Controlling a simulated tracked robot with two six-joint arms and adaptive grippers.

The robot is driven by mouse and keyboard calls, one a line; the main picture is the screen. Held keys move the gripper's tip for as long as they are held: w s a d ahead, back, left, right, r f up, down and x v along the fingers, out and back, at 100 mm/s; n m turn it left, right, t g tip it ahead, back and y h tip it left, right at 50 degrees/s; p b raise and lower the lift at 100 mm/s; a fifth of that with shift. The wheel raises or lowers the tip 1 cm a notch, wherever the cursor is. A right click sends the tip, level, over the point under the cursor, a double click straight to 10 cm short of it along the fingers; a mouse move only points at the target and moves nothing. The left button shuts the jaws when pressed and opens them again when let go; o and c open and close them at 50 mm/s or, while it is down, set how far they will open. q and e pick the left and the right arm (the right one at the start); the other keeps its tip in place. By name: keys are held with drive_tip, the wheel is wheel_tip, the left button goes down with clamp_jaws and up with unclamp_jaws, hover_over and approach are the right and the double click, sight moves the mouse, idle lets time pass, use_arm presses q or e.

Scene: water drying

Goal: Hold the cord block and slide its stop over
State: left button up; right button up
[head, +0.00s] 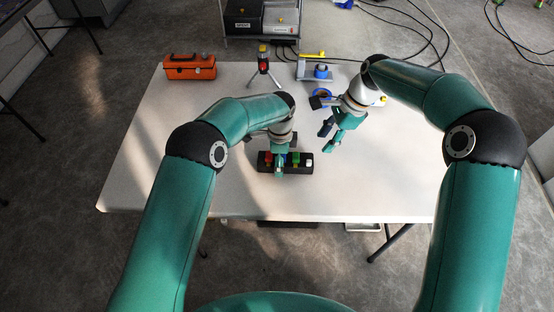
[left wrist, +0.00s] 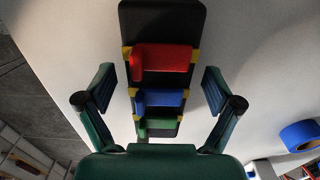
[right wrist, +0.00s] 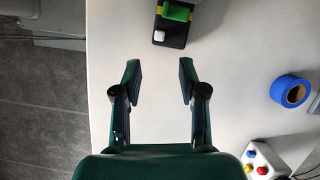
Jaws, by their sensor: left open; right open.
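The cord block is a black bar (head: 302,168) on the white table, lying left to right near the table's front. It carries a red stop (left wrist: 165,58), a blue stop (left wrist: 163,98) and a green stop (left wrist: 160,125) with yellow edges, and a white knob (right wrist: 159,36) at its right end. My left gripper (head: 279,172) is over the block, hiding part of it. In the left wrist view it is open, its fingers apart on either side of the bar. My right gripper (head: 329,134) is open and empty, to the right of the block and above the table.
An orange toolbox (head: 190,67) stands at the table's back left. A small tripod device (head: 263,66) and a yellow-levered device (head: 314,69) stand at the back. A blue tape roll (right wrist: 291,91) and a white button box (right wrist: 262,160) lie beyond my right gripper. The front left tabletop is clear.

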use_arm(q)
drive_tip(key=shift+f, duration=0.35)
drive_tip(key=shift+c, duration=0.4)
